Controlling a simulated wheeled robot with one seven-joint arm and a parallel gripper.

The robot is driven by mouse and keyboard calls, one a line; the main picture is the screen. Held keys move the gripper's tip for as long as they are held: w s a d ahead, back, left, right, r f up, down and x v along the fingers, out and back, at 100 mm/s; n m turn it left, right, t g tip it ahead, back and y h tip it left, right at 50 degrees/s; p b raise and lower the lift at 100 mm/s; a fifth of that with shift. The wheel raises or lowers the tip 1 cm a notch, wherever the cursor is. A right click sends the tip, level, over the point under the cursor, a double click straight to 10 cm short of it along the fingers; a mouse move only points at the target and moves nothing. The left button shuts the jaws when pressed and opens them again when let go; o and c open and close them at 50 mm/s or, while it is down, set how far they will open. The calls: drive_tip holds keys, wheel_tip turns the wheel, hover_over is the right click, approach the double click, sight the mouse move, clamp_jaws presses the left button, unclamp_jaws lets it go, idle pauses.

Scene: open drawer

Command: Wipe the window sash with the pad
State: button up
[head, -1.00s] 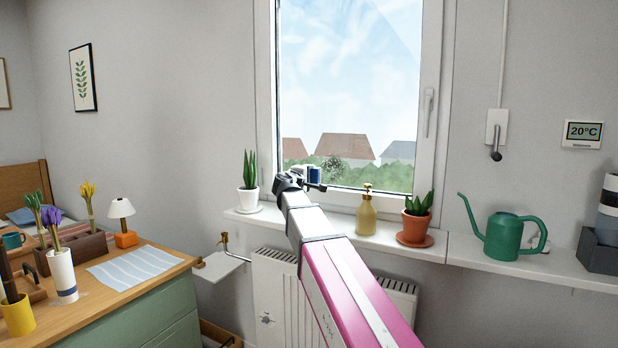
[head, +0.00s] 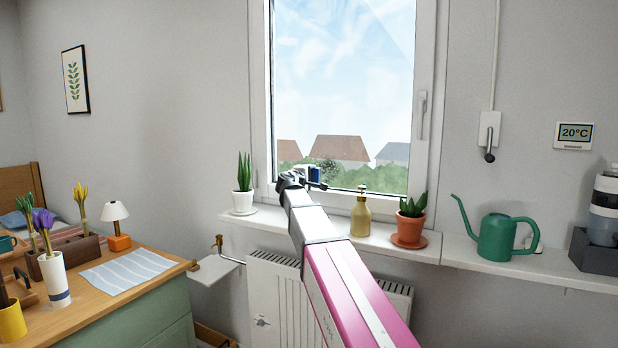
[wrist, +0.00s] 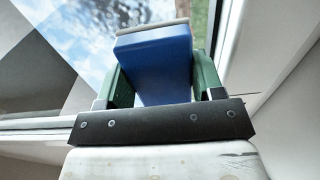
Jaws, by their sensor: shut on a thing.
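The window sash (head: 423,70) is white-framed and closed around a clear pane, with its handle (head: 421,114) on the right side. My gripper (head: 314,177) is in front of the lower part of the pane in the head view, at the end of my pink and white arm. In the wrist view my gripper (wrist: 160,85) is shut on the blue pad (wrist: 155,62), a green finger on each side. The pad has a pale layer at its far end, close to the glass. I cannot tell whether it touches the pane.
On the sill stand a white-potted plant (head: 243,186) left of my gripper, and a gold soap bottle (head: 361,214) and terracotta-potted plant (head: 410,222) to the right. A green watering can (head: 497,238) stands further right. A desk (head: 130,290) fills the lower left.

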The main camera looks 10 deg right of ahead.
sight(323, 164)
drive_tip(key=shift+x, duration=1)
idle(0.5)
drive_tip(key=shift+s+d, duration=1.1)
drive_tip(key=shift+d, duration=0.15)
drive_tip(key=shift+s+d+r, duration=0.1)
drive_tip(key=shift+s+d, duration=0.85)
drive_tip(key=shift+d, duration=0.5)
drive_tip(key=shift+s+d+f, duration=0.1)
drive_tip(key=shift+s+d, duration=0.85)
drive_tip(key=shift+d, duration=0.5)
drive_tip(key=shift+s+d+r, duration=0.1)
drive_tip(key=shift+s+d, duration=0.85)
drive_tip(key=shift+d, duration=0.5)
drive_tip(key=shift+r, duration=0.95)
drive_tip(key=shift+w+a, duration=0.45)
drive_tip(key=shift+a, duration=0.3)
drive_tip(key=shift+w+a, duration=0.45)
drive_tip(key=shift+a, duration=0.35)
drive_tip(key=shift+w+a, duration=1.05)
drive_tip(key=shift+a, duration=0.3)
drive_tip(key=shift+w+a, duration=1.05)
drive_tip(key=shift+a, duration=0.3)
drive_tip(key=shift+w+a, duration=1.05)
drive_tip(key=shift+a, duration=0.3)
drive_tip(key=shift+r, duration=0.95)
drive_tip(key=shift+s+d, duration=1.25)
drive_tip(key=shift+d, duration=0.2)
